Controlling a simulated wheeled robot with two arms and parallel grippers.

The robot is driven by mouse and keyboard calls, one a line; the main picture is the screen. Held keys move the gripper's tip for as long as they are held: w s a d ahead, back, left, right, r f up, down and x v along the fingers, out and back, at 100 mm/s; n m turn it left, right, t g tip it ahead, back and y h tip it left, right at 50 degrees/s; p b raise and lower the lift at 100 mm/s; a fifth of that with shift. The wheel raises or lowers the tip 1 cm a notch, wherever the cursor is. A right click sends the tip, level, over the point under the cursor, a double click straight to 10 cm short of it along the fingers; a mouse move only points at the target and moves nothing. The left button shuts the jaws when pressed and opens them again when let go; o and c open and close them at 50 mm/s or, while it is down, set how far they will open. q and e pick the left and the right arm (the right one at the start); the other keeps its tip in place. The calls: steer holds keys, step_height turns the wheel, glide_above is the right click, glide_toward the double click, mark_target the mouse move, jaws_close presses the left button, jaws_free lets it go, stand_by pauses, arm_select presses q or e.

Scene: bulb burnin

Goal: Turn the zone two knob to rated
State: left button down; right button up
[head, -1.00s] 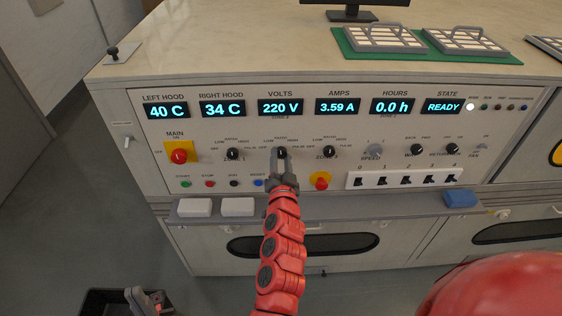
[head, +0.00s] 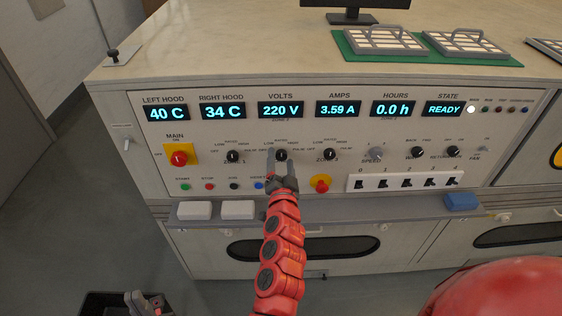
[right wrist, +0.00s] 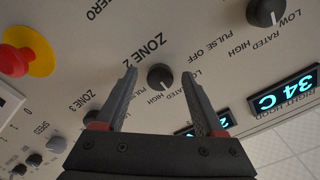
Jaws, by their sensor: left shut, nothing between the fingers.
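The zone two knob (head: 281,155) is a black dial on the grey control panel (head: 206,180), below the VOLTS display. It also shows in the right wrist view (right wrist: 160,77), with a white pointer mark toward the RATED and HIGH lettering; I cannot tell exactly which it meets. My right gripper (head: 281,160) is open, with one finger on each side of the knob in the picture. In the right wrist view its fingers (right wrist: 162,98) are spread with visible gaps to the knob. My left gripper (head: 138,301) is low at the bottom left, shut and away from the panel.
The zone one knob (head: 233,156) and zone three knob (head: 330,154) flank it. A shelf with a blue block (head: 461,201) juts out below.

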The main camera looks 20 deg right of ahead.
steer(key=p+v, duration=0.5)
steer(key=v, duration=1.2)
steer(key=shift+s, duration=0.25)
steer(key=shift+r, duration=0.2)
